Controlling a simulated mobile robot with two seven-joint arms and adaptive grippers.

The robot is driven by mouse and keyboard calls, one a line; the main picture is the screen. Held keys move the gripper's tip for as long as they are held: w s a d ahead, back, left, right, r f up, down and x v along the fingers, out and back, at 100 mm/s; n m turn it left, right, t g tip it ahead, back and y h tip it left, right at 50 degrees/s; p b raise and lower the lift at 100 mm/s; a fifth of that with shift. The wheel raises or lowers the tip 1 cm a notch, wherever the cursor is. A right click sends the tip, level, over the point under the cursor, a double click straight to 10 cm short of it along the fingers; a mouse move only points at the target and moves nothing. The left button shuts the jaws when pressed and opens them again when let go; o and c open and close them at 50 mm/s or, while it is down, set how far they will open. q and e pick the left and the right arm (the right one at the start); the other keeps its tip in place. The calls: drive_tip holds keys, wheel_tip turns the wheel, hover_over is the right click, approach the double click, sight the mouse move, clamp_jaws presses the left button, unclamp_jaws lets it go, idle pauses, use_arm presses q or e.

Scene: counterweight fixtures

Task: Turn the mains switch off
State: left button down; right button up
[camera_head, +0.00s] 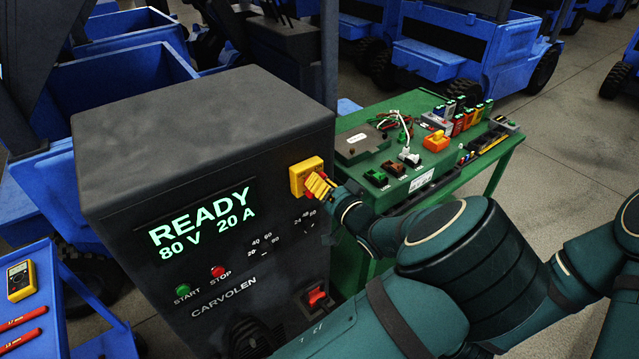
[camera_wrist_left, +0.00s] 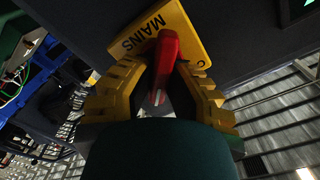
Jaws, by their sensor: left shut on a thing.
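The mains switch has a yellow plate (camera_head: 298,178) on the upper right of the dark charger's front (camera_head: 180,290). In the left wrist view the plate (camera_wrist_left: 186,28) reads MAINS and carries a red handle (camera_wrist_left: 165,62). My left gripper (camera_head: 318,187) is at the switch, its yellow fingers on either side of the red handle, shut on it. It also shows in the left wrist view (camera_wrist_left: 162,75). The charger's display (camera_head: 202,222) reads READY, 80 V, 20 A. My right gripper is not in view.
Below the display are a green START button (camera_head: 182,289) and a red STOP button (camera_head: 218,272). A red rocker switch (camera_head: 316,296) sits low on the front. A green bench (camera_head: 352,128) with connectors stands behind; a blue cart (camera_head: 45,318) stands at left.

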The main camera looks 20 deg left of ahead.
use_arm(q)
drive_tip(key=shift+a+n, duration=0.15)
drive_tip(key=shift+n, duration=0.15)
drive_tip(key=n+b, duration=0.2)
drive_tip(key=n, duration=0.2)
drive_tip(key=shift+s+a+n, duration=0.1)
drive_tip(key=shift+s+n, duration=0.05)
drive_tip(key=shift+n, duration=0.25)
drive_tip(key=n+b, duration=0.2)
drive_tip(key=n, duration=0.2)
drive_tip(key=shift+s+a+n, duration=0.1)
drive_tip(key=shift+n, duration=0.2)
drive_tip(key=n+b, duration=0.2)
drive_tip(key=shift+s+f+n, duration=0.1)
drive_tip(key=shift+n, duration=0.3)
drive_tip(key=n+b, duration=0.3)
drive_tip(key=shift+a+n+b, duration=0.1)
drive_tip(key=shift+n+b, duration=0.2)
drive_tip(key=shift+b, duration=0.05)
drive_tip(key=shift+s+n+b, duration=0.1)
drive_tip(key=shift+n+b, duration=0.5)
drive_tip(key=shift+n, duration=0.2)
